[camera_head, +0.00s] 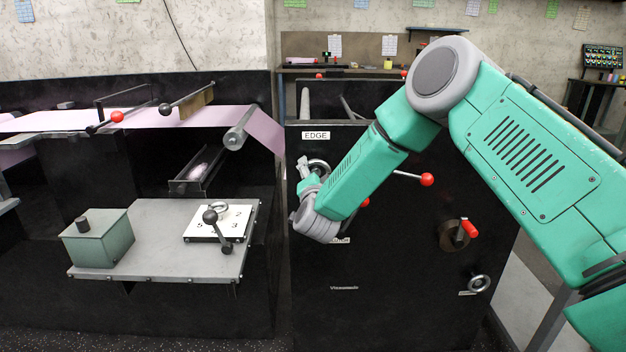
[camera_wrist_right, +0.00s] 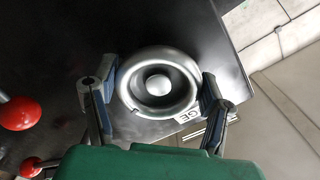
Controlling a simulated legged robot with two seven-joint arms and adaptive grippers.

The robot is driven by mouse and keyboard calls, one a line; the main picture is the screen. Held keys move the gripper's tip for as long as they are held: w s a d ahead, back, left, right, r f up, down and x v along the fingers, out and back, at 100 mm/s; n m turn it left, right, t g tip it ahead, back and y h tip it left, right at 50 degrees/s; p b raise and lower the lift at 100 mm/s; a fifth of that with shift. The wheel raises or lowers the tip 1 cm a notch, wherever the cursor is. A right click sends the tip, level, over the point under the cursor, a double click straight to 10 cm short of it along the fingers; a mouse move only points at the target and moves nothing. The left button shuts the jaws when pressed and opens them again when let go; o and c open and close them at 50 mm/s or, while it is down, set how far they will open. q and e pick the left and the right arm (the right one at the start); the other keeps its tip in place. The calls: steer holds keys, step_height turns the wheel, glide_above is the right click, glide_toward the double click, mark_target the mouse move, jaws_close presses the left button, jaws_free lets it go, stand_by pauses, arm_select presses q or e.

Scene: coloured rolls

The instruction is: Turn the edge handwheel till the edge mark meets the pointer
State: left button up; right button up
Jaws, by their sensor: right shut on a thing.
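The edge handwheel (camera_head: 321,166) is a silver ring on the black machine front, below the white EDGE label (camera_head: 316,135). My right gripper (camera_head: 304,170) is at the wheel and partly covers it. In the right wrist view the handwheel (camera_wrist_right: 158,85) shows whole with its round hub, and the fingers of my right gripper (camera_wrist_right: 159,72) are shut on opposite sides of its rim. A small dark mark (camera_wrist_right: 135,111) shows low on the rim; I cannot tell if it is the edge mark. I cannot make out the pointer for sure. My left gripper is not in view.
A red-knobbed lever (camera_head: 427,179) sticks out right of my forearm; red knobs (camera_wrist_right: 18,113) also show in the wrist view. A red-handled crank (camera_head: 467,229) and a smaller handwheel (camera_head: 479,284) sit lower right. A grey table (camera_head: 160,240) stands left, under the pink web (camera_head: 140,118).

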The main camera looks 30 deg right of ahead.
steer(key=shift+s+d+r+m, duration=0.1)
steer(key=shift+d+r+m, duration=0.15)
steer(key=shift+m, duration=0.35)
steer(key=o, duration=1.1)
steer(key=shift+o, duration=0.2)
steer(key=shift+s, duration=0.2)
steer(key=shift+f, duration=0.15)
steer(key=v, duration=1.2)
steer(key=shift+w, duration=0.1)
